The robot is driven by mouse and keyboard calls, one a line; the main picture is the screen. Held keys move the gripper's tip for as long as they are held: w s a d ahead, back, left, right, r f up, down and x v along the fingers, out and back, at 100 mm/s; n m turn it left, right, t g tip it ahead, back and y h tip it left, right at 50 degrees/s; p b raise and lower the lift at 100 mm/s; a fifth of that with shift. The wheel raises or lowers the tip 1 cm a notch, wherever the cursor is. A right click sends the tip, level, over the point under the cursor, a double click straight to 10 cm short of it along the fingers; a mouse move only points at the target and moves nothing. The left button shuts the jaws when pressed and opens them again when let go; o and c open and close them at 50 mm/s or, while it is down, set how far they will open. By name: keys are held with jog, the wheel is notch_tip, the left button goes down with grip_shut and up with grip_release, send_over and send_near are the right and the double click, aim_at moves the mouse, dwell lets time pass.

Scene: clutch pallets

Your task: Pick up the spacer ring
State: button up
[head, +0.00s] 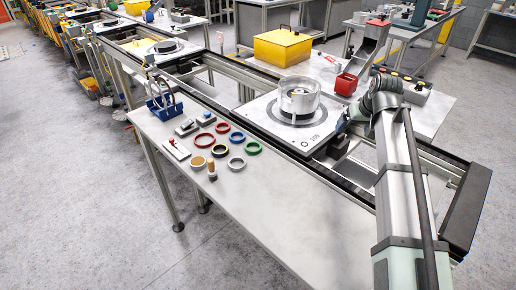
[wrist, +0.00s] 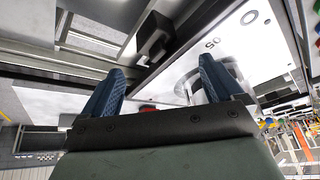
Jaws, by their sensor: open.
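Several rings lie flat on the near white table in the head view. There is a large red ring (head: 205,132), a smaller red ring (head: 222,122), a blue ring (head: 237,131), a green ring (head: 253,142), a dark ring (head: 221,144) and a grey metal ring (head: 236,157). I cannot tell by looks which one is the spacer ring. My gripper (wrist: 162,65) is open and empty in the wrist view, its two blue fingers spread apart. In the head view it is beside the pallet, right of the rings and well apart from them; its fingertips are hard to make out there.
A pallet plate (head: 271,128) on the conveyor carries a clear round housing (head: 300,108). A blue caddy (head: 163,108), a tan disc (head: 198,161) and small tools share the table with the rings. A red bin (head: 346,84) and yellow box (head: 283,47) stand behind. The table's front right is clear.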

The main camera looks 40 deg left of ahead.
jog(key=s+a+r+n+g, duration=0.1)
jog(key=s+a+r+n, duration=0.15)
jog(key=s+a, duration=0.95)
jog(key=n, duration=0.3)
send_near(253, 149)
jog(key=shift+w+f+g, duration=0.4)
jog(key=shift+f+g, duration=0.1)
jog(key=shift+f, duration=0.1)
jog(key=shift+a+x, duration=0.15)
jog(key=shift+x, duration=1.15)
jog(key=shift+a+x, duration=0.1)
jog(key=shift+x, duration=1.15)
jog(key=shift+r, duration=0.1)
jog(key=c, duration=1.1)
